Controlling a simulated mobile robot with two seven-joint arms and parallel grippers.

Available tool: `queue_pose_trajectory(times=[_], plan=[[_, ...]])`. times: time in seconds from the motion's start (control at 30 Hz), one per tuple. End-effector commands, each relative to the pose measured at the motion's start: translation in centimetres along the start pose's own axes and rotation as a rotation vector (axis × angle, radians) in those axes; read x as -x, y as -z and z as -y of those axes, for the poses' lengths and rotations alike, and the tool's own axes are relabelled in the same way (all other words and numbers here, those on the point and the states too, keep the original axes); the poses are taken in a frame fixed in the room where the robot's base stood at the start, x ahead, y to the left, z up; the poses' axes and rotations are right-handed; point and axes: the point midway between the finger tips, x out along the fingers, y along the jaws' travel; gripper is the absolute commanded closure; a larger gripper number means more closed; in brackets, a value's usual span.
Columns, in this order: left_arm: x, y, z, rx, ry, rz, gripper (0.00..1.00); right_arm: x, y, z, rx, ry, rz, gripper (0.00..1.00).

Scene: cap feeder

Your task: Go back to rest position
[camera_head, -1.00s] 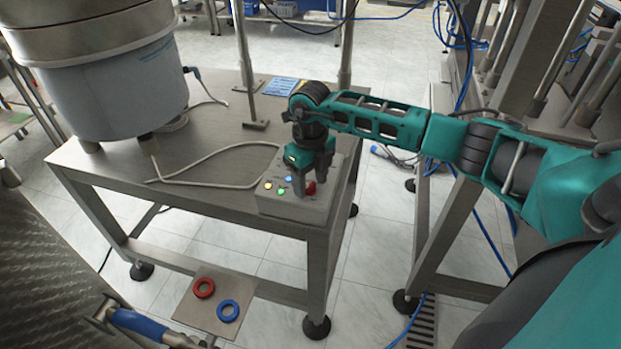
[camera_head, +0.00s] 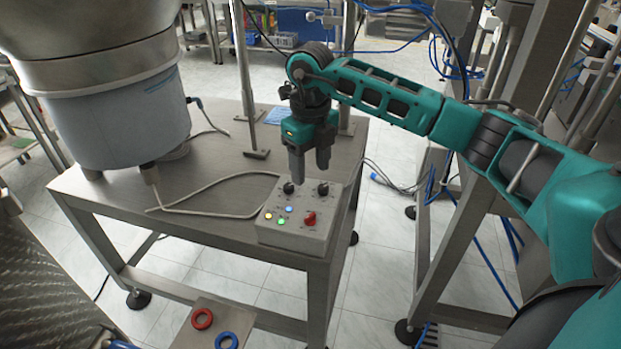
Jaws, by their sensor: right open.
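My right gripper (camera_head: 310,165) hangs above the far part of the control box, pointing down, with its fingers apart and nothing between them. The grey control box (camera_head: 297,235) sits at the table's front right corner. It has lit coloured buttons, two dark knobs and a red switch (camera_head: 310,218), all in clear view. The right arm (camera_head: 400,108) reaches in from the right side. My left gripper is not in view.
A large metal feeder bowl on a cylinder (camera_head: 125,118) stands on the left of the steel table (camera_head: 215,180). A grey cable lies on the tabletop. Metal posts rise at the back. A red ring (camera_head: 202,318) and a blue ring (camera_head: 226,341) lie on a low plate in front.

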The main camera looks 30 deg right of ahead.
Motion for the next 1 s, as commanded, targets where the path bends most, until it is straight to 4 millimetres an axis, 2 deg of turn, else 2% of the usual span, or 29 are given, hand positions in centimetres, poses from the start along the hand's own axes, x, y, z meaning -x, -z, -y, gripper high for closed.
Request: queue_pose_trajectory(times=[0.57, 0.67, 0.77, 0.83, 0.87, 0.93, 1.0], plan=[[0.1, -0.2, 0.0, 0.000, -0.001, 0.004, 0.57, 0.3, 0.0, 0.0, 0.000, 0.000, 0.000, 0.43], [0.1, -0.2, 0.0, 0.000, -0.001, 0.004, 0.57, -0.1, 0.0, -0.7, 0.012, -0.026, 0.000, 0.43], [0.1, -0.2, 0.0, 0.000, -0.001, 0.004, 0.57, -1.6, 0.1, -3.7, 0.051, -0.133, 0.011, 0.43], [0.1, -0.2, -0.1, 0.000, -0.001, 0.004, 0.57, -3.1, 0.3, -7.4, 0.089, -0.274, 0.024, 0.43], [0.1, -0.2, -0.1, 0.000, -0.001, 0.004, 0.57, -3.7, 0.6, -9.4, 0.104, -0.352, 0.031, 0.43], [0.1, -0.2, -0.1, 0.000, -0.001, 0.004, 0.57, -4.7, 1.3, -14.7, 0.121, -0.570, 0.055, 0.43], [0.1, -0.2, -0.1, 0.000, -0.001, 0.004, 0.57, -4.6, 2.1, -19.7, 0.100, -0.808, 0.083, 0.43]])
